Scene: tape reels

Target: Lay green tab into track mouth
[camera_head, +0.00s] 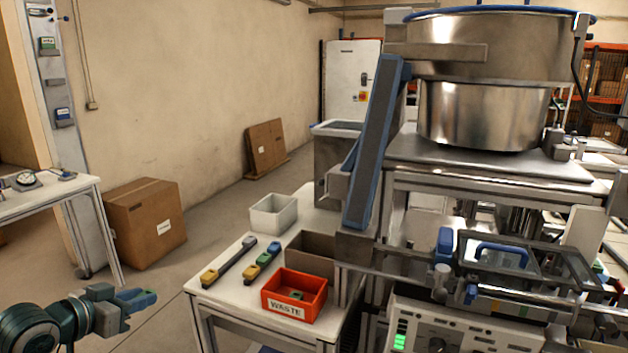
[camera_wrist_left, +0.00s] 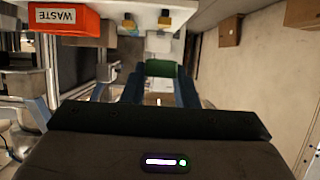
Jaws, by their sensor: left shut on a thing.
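My left gripper (camera_head: 143,299) is at the lower left of the head view, out over the floor and left of the white table. Its blue fingers are shut on a small green tab (camera_head: 146,302). In the left wrist view the green tab (camera_wrist_left: 161,68) sits crosswise between the fingertips, apart from the table. The machine with a metal rail (camera_head: 400,277) stands at the right of the head view, far from the gripper. I cannot tell which opening there is the track mouth. My right gripper does not show.
On the white table (camera_head: 216,289) are two dark strips with coloured ends (camera_head: 229,262) (camera_head: 262,261), a white bin (camera_head: 273,215), a grey-brown bin (camera_head: 311,260) and a red WASTE bin (camera_head: 294,300) holding a small part. A sloped blue-edged conveyor (camera_head: 377,145) rises behind. Cardboard boxes (camera_head: 146,222) stand on the floor.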

